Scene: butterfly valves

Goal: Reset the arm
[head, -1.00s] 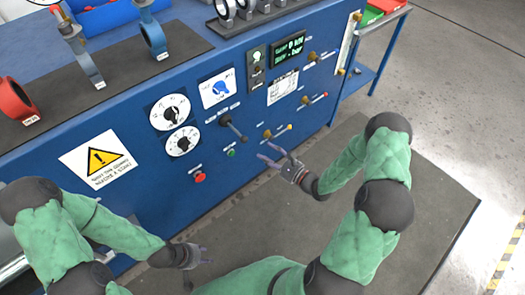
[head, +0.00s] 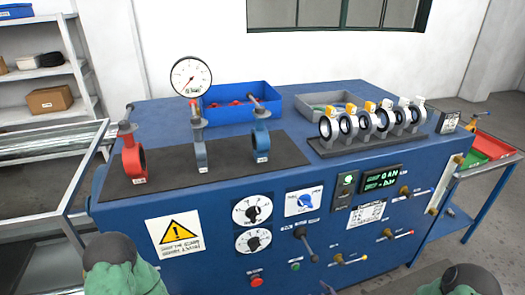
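My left arm (head: 115,262) shows only as a dark joint and green cover at the bottom left; its gripper is out of view. My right arm (head: 465,280) shows at the bottom right. A small greyish tip at the bottom edge, in front of the bench, seems to be part of my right gripper (head: 327,288); the rest is cut off, so its opening cannot be told. The blue bench (head: 120,212) stands ahead with a red valve (head: 133,160), a grey valve (head: 200,153) and a blue valve (head: 261,143) upright on its dark mat.
A pressure gauge (head: 190,77) rises above the grey valve. Several ring-shaped valves stand in a rack (head: 365,143). A blue bin (head: 240,97) and a grey bin (head: 330,103) sit behind. Levers and knobs stick out of the front panel. A side cart (head: 485,165) stands right, shelving (head: 50,75) left.

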